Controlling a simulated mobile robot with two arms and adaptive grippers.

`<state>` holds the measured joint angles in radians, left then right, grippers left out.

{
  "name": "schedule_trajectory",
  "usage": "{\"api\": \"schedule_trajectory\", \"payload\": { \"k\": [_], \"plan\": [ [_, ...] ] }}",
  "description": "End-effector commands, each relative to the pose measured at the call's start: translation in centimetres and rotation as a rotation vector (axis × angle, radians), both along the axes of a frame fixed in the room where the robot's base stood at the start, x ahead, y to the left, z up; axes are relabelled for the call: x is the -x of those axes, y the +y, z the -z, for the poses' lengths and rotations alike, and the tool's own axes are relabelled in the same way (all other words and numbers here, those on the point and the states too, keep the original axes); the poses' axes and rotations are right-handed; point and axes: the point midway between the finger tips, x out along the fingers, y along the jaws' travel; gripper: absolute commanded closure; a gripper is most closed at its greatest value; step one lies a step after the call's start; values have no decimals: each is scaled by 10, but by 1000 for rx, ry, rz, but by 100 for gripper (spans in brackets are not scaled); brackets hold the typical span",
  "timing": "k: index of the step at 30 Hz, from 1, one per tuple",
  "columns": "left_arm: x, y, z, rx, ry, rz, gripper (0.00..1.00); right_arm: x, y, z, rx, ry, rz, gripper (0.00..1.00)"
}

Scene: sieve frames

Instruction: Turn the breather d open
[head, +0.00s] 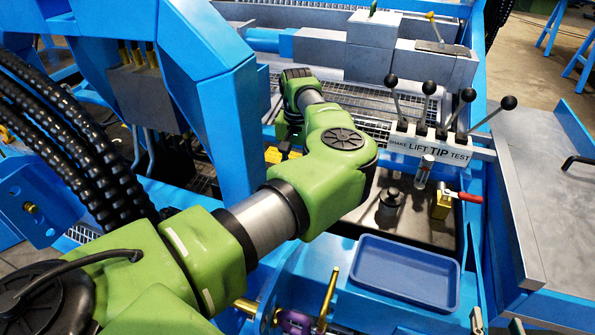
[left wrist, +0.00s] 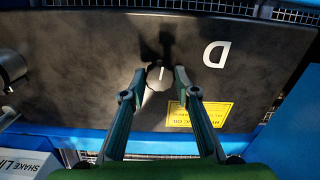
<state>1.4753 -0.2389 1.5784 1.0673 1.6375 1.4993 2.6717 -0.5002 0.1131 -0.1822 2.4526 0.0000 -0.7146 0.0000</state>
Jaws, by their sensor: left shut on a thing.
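In the left wrist view, breather d (left wrist: 157,82) is a small dark knob with a short white line on it, on a dark plate (left wrist: 80,60). A large white letter D (left wrist: 215,54) is to its right. The white line stands nearly upright in the picture. My left gripper (left wrist: 160,78) has one finger on each side of the knob and is shut on it. In the head view my green arm reaches toward the rig's far side, and its end hides the left gripper and the breather. I cannot make out my right gripper clearly.
A yellow label (left wrist: 200,114) is beside the knob. In the head view, several black-knobbed levers stand behind a LIFT TIP sign (head: 432,150). A red-handled valve (head: 462,196), a blue tray (head: 404,275) and blue frame beams (head: 225,125) surround the arm. Black hoses (head: 70,130) run at left.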

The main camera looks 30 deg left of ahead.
Motion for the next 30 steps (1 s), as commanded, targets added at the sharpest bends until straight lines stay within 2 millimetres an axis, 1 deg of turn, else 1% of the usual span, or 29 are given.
{"api": "schedule_trajectory", "payload": {
  "k": [4,11,26,27,28,30],
  "plan": [
    [0,0,0,-1,0,-74,93,-2,1,-4,-3,-16,-1,60],
    [0,0,0,0,0,-138,93,-3,1,-5,-5,-22,-1,60],
    [0,0,0,0,1,-154,93,-3,2,-5,-6,-24,-2,60],
    [0,0,0,0,0,-154,62,-3,2,-5,-6,-24,-2,60],
    [0,0,0,0,1,-154,55,-3,2,-5,-6,-24,-2,60],
    [0,0,0,0,1,-153,55,-3,2,-5,-6,-23,-2,60]
  ]
}}
